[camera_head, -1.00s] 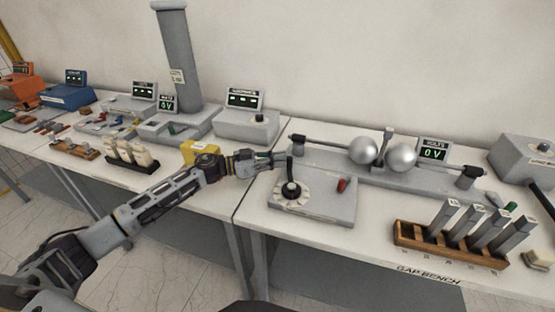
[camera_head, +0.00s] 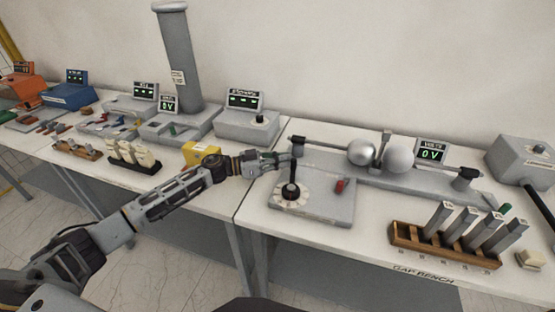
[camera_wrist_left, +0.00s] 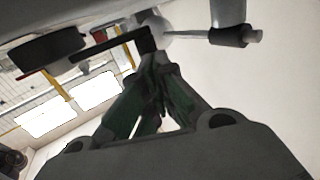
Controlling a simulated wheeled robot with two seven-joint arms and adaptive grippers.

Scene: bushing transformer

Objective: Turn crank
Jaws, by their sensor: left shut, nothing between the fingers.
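The black crank (camera_head: 292,178) stands up from a round white dial (camera_head: 281,197) on a flat grey control box (camera_head: 325,207). My left gripper (camera_head: 288,156) is shut and empty, with its fingertips close to the top of the crank handle. In the left wrist view, the gripper's closed green-grey fingers (camera_wrist_left: 156,62) are at the dark crank arm (camera_wrist_left: 112,47); whether they touch it I cannot tell. The black round hub (camera_wrist_left: 52,48) shows at the upper left there. My right gripper is not in view.
Behind the box are two metal spheres (camera_head: 398,158) on rods and a meter (camera_head: 431,153) reading 0 V. A wooden rack (camera_head: 440,246) of grey blocks stands at right. A yellow box (camera_head: 200,152) sits near my left arm. Bare tabletop lies in front of the control box.

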